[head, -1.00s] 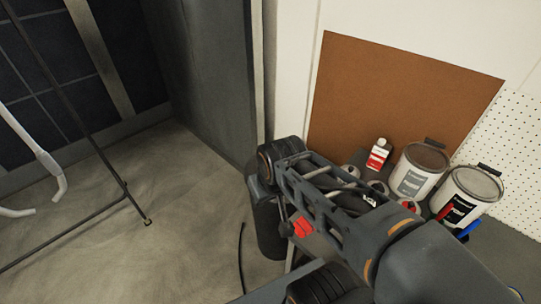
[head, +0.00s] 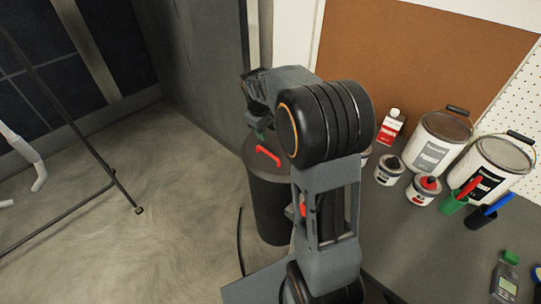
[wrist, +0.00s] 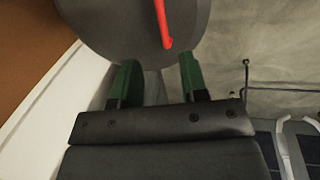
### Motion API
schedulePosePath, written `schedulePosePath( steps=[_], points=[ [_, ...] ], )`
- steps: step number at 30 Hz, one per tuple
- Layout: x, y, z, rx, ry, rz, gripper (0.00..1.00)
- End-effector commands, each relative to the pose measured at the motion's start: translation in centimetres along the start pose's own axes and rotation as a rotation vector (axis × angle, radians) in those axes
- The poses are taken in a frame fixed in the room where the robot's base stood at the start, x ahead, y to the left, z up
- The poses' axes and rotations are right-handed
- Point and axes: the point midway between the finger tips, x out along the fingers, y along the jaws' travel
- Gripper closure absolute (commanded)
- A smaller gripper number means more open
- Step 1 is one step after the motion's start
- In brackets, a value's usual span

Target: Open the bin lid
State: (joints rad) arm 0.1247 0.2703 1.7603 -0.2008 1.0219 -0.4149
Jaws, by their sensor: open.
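The bin (head: 268,210) is a dark cylinder standing on the floor beside the workbench. Its round grey lid (head: 258,168) appears closed and carries a red bar handle (head: 267,156). In the wrist view the lid (wrist: 115,28) fills the top middle, with the red handle (wrist: 162,22) pointing down toward the gap between my fingers. My gripper (wrist: 158,66) is open and empty, its two green fingers apart and short of the handle. In the head view my gripper (head: 260,136) is over the lid's far edge, mostly hidden by my wrist.
The workbench (head: 415,245) on the right holds paint cans (head: 436,143), small tins (head: 389,171), a red-and-white bottle (head: 391,126) and marker cups (head: 453,203). A grey wall panel (head: 200,70) stands behind the bin. The floor on the left is clear near the bin; a thin black stand (head: 110,180) is farther left.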

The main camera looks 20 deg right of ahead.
Motion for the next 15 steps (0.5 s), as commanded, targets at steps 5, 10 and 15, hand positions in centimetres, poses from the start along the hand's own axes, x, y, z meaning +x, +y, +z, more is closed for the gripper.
schedulePosePath(
  steps=[5, 10, 15],
  points=[
    [3.3, -0.1, 0.0, -0.002, -0.005, -0.002, 0.60],
    [6.6, -0.1, 0.0, -0.002, -0.005, -0.002, 0.60],
    [9.5, -0.1, 0.0, -0.002, -0.004, -0.002, 0.60]
  ],
)
